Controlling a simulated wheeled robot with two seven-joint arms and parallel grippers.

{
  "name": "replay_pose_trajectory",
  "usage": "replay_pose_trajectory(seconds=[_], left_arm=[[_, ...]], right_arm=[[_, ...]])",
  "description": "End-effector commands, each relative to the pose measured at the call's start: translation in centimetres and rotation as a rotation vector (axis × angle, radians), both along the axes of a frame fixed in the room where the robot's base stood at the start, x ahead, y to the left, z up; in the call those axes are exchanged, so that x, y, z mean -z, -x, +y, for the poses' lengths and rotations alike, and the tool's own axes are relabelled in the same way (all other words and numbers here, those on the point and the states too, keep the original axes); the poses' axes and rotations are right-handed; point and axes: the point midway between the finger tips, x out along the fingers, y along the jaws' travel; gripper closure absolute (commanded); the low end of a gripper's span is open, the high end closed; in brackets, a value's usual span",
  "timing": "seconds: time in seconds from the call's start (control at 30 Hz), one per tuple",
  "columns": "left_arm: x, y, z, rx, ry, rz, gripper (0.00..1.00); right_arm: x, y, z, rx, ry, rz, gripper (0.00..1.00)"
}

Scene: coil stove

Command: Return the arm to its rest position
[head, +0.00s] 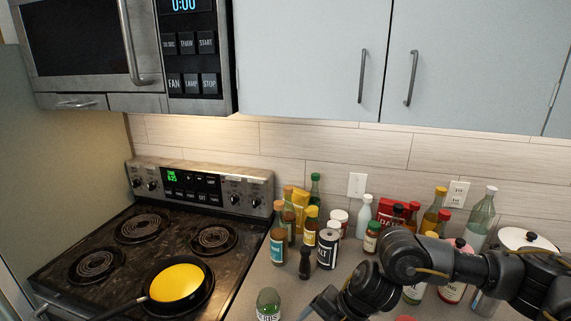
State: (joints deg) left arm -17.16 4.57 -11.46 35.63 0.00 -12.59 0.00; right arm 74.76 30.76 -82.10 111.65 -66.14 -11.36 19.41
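My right arm comes in from the right over the counter, dark and bent, in front of the bottles. Its gripper lies at or below the bottom edge of the head view, and its fingers cannot be made out. My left arm and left gripper do not show. A black pan (178,283) with a yellow filling sits on the front right burner of the coil stove (60,245). Its handle points to the lower left.
Several bottles and jars crowd the counter, among them a salt container (327,249), a pepper mill (306,264) and a clear bottle (481,220). A jar (268,304) stands near the stove's right edge. A microwave (85,45) and cabinets (310,55) hang above.

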Motion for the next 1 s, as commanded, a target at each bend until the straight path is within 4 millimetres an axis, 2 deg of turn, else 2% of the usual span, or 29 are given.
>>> replay_pose_trajectory(seconds=[0.03, 0.1, 0.2, 0.3, 0.4, 0.47, 0.53, 0.67, 0.8, 0.9, 1.0], left_arm=[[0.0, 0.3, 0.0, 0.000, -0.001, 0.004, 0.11], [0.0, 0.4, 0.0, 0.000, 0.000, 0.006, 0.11], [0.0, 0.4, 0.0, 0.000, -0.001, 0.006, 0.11], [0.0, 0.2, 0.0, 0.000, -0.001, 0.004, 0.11], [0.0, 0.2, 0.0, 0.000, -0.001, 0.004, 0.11], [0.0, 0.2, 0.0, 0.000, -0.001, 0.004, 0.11], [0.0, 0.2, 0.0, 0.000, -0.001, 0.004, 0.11], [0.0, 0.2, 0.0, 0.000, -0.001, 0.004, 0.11], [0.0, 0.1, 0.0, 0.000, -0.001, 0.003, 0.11], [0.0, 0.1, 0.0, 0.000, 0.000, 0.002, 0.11], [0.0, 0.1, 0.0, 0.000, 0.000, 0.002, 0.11]], right_arm=[[0.7, 1.4, 2.6, -0.001, -0.081, 0.001, 0.21], [0.6, 2.9, 6.4, 0.030, -0.218, -0.013, 0.21], [-0.4, 4.4, 10.6, 0.132, -0.410, -0.022, 0.21], [-1.8, 5.0, 12.7, 0.295, -0.575, -0.013, 0.21], [-2.7, 4.7, 12.5, 0.511, -0.698, 0.012, 0.21], [-2.7, 4.3, 11.4, 0.661, -0.750, 0.036, 0.21], [-2.0, 4.1, 9.3, 0.851, -0.783, 0.071, 0.21], [1.3, 4.8, 3.2, 1.236, -0.767, 0.157, 0.21], [6.3, 8.4, -4.2, 1.623, -0.652, 0.261, 0.21], [8.8, 11.6, -8.0, 1.811, -0.561, 0.316, 0.21], [10.7, 14.6, -10.8, 1.947, -0.474, 0.361, 0.21]])
